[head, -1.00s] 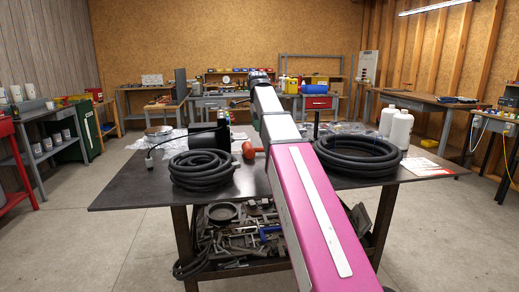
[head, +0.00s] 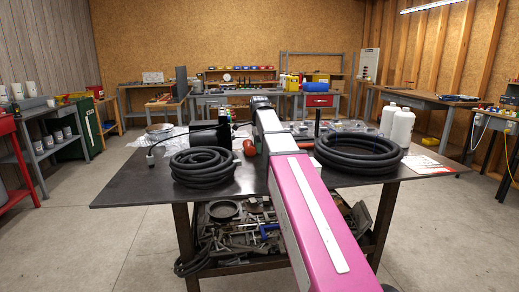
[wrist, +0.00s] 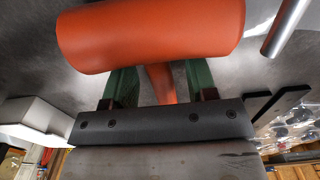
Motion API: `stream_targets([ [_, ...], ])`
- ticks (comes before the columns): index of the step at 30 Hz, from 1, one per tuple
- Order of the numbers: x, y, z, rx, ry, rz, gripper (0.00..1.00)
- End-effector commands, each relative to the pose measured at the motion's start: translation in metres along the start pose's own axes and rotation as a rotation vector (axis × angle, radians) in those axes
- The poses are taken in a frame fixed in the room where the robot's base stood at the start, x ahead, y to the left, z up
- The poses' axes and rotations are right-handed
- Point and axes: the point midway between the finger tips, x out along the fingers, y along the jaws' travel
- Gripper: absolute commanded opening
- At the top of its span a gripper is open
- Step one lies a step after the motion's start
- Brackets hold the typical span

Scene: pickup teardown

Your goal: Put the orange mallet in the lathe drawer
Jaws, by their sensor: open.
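The orange mallet (head: 249,147) lies on the dark workbench, mostly hidden behind my arm in the head view. In the wrist view its thick orange head (wrist: 150,35) fills the top, and its handle (wrist: 160,84) runs down between the green fingers. My gripper (wrist: 161,82) is open, with one finger on each side of the handle. Gaps show between the handle and both fingers. In the head view my arm hides the fingers.
The workbench (head: 130,190) carries a coiled black hose (head: 203,168) left of my arm and another hose (head: 357,150) to its right. White bottles (head: 402,127) stand at the right rear. Open floor surrounds the bench.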

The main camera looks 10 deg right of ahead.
Motion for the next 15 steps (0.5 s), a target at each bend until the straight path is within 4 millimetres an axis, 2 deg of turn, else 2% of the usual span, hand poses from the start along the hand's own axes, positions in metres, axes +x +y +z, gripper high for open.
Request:
stream_targets([
  [6, 0.0007, -0.0002, 0.0, 0.0, 0.0, -0.001, 0.52],
  [11, 0.0006, -0.0002, -0.0001, 0.0, 0.0, -0.001, 0.0],
  [15, 0.0, -0.0004, -0.0001, 0.0, 0.0, -0.001, 0.0],
])
